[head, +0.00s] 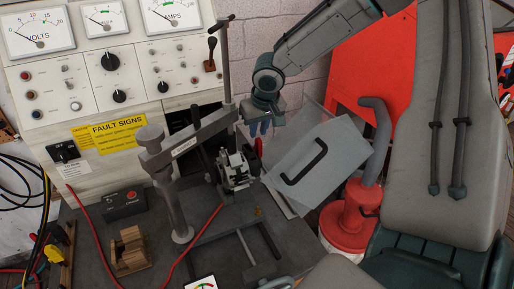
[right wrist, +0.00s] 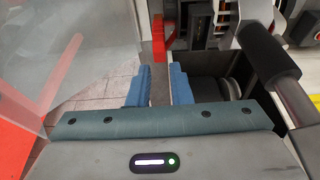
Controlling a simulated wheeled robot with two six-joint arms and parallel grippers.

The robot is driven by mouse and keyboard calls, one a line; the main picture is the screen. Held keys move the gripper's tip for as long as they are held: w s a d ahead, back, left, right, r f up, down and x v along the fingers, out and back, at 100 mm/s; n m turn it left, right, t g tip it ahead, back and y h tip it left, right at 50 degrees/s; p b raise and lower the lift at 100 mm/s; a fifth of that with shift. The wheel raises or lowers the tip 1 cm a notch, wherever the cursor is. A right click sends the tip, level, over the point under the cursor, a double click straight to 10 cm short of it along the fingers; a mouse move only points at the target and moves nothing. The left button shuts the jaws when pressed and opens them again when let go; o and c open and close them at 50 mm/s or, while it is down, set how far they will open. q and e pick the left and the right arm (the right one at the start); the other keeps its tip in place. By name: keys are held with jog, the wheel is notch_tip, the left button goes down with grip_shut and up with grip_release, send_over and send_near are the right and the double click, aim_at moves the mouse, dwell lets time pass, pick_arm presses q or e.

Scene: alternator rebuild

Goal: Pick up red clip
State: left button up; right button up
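The red clip (head: 258,147) stands at the right side of the clamped alternator (head: 236,170) in the head view. In the right wrist view the red clip (right wrist: 161,25) shows at the top, ahead of my fingertips. My right gripper (head: 258,128) points down just above the clip in the head view. In the right wrist view the right gripper (right wrist: 161,80) is open, with a gap between its blue fingers and nothing in it. The clip's lower end is hard to make out. My left gripper is in neither view.
A grey clamp stand (head: 178,205) holds the alternator on the dark bench. A grey panel with a black handle (head: 305,163) and a red canister (head: 350,222) stand to the right. A test console (head: 125,75) stands at the back left; a wooden block (head: 130,252) sits front left.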

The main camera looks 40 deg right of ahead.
aim_at(259, 139)
jog(key=shift+w+f, duration=0.1)
jog(key=shift+f, duration=0.15)
jog(key=shift+s+f, duration=0.25)
jog(key=shift+f, duration=0.4)
jog(key=p+x, duration=0.1)
jog(key=x, duration=0.2)
jog(key=shift+s+a+f, duration=0.15)
jog(key=shift+f, duration=0.4)
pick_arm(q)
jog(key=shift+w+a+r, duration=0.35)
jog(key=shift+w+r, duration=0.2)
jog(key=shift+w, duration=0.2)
pick_arm(e)
jog(key=shift+r, duration=0.1)
jog(key=c, duration=0.4)
